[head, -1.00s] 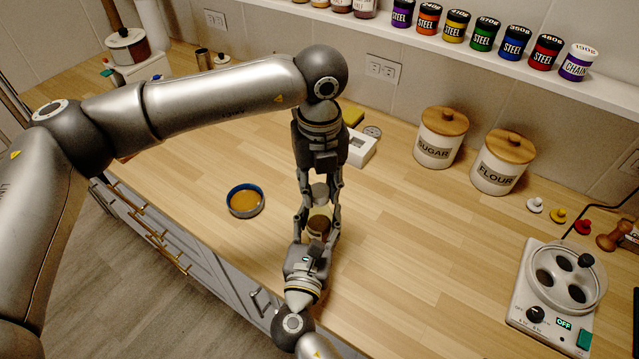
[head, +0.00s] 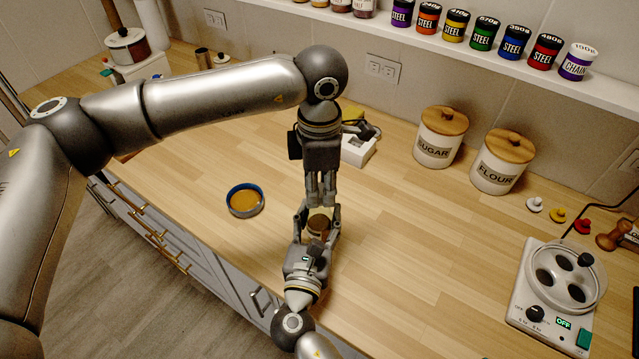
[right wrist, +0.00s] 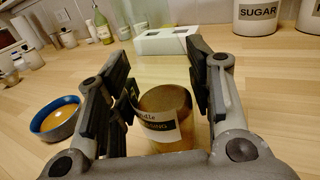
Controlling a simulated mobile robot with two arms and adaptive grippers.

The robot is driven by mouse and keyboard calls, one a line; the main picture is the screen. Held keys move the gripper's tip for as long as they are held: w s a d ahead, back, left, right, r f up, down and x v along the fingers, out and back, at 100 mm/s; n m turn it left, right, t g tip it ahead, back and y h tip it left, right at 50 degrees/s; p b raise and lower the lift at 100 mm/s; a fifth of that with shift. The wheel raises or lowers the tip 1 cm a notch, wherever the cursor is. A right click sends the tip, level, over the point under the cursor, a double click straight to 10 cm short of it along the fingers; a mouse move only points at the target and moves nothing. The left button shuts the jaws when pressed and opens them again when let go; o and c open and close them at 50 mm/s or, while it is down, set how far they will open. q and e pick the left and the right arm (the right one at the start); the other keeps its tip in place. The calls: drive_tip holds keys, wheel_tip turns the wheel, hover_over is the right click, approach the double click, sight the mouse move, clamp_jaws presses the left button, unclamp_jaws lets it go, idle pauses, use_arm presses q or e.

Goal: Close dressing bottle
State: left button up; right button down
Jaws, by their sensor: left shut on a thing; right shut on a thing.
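The dressing bottle (head: 318,223) has a brown top face and a pale label. It stands upright between the fingers of my right gripper (head: 320,214), near the counter's front edge. In the right wrist view, the bottle (right wrist: 167,112) shows a label with part of the word "dressing". My right gripper is shut on it. My left gripper (head: 322,198) points down just above the bottle, with its fingers close together. The pale cap it holds is hidden by its fingers. I cannot tell whether cap and bottle touch.
A blue-rimmed bowl (head: 245,200) of amber contents sits to the left. A white box (head: 357,150) stands behind my left gripper. Sugar (head: 440,137) and flour (head: 502,162) canisters stand at the back right, and a hot-bath device (head: 555,290) at the right. The counter between is clear.

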use_arm(q)
drive_tip(key=m, duration=0.6)
drive_tip(key=shift+m, duration=0.4)
drive_tip(key=m, duration=0.5)
drive_tip(key=shift+m, duration=0.4)
drive_tip(key=o, duration=1.2)
wheel_tip(320, 180, up, 12)
